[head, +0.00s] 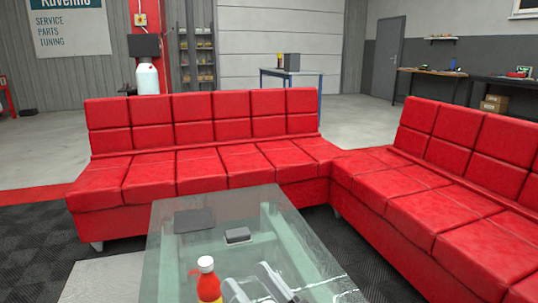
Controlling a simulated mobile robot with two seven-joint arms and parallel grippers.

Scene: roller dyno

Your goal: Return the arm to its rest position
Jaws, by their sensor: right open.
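My right gripper (250,279) shows at the bottom middle of the head view, over the near part of the glass table (165,252). Its two grey fingers are apart, with nothing seen between them. A red and yellow bottle (208,284) with a pale cap is upright just left of the fingers; its lower part is cut off by the picture edge. I cannot tell whether the gripper touches it. The rest of my right arm is out of view. My left gripper is not in view.
A flat dark object (193,220) and a small dark box (238,236) lie on the table beyond the gripper. A red sofa (205,125) stands behind the table and another red section (440,220) runs along the right. Dark tiled floor (30,250) is clear at left.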

